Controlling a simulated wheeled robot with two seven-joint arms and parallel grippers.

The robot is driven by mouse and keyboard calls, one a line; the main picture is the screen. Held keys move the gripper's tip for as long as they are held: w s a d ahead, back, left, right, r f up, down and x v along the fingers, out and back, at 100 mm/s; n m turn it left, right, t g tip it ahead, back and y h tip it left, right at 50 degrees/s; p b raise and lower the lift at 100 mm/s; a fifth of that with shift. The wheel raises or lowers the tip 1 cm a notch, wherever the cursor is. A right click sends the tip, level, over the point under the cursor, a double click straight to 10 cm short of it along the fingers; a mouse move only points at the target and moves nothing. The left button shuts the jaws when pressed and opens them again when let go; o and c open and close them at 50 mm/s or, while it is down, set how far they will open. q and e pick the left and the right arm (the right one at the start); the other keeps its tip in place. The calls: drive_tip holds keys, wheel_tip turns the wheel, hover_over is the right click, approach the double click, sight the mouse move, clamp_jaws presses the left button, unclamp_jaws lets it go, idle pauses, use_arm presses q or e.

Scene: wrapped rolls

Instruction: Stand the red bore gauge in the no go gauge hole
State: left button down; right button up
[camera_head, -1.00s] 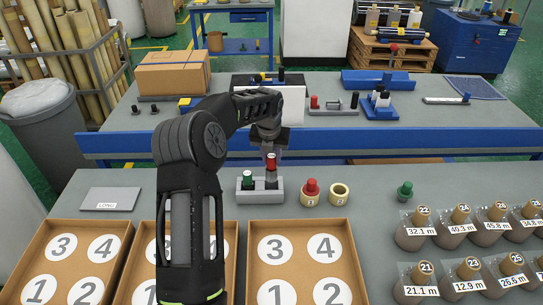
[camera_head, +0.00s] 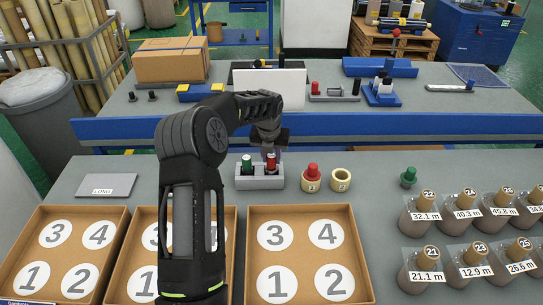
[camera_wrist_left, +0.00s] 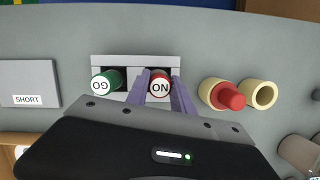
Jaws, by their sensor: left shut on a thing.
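The red bore gauge (camera_head: 270,163) is upright in the right-hand hole of the grey two-hole stand (camera_head: 260,182). In the left wrist view its labelled red end (camera_wrist_left: 160,87) sits between the purple fingers. My left gripper (camera_head: 269,152) is above the stand and shut on the red gauge; the wrist view shows its fingers (camera_wrist_left: 160,92) on both sides of it. The green bore gauge (camera_head: 246,164) stands in the left-hand hole, marked GO in the left wrist view (camera_wrist_left: 105,82). The gauge's lower end is hidden in the stand. My right gripper is not in view.
Right of the stand are a cream ring with a red plug (camera_head: 312,173) and an empty cream ring (camera_head: 341,180). Numbered trays (camera_head: 300,208) fill the front. A grey plate (camera_head: 107,186) lies left.

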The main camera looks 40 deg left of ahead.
sight(271, 171)
use_arm(q)
drive_tip(key=shift+f, duration=0.35)
idle(0.6)
drive_tip(key=c, duration=1)
unclamp_jaws()
drive_tip(key=shift+b+v, duration=0.9)
drive_tip(key=shift+v, duration=3)
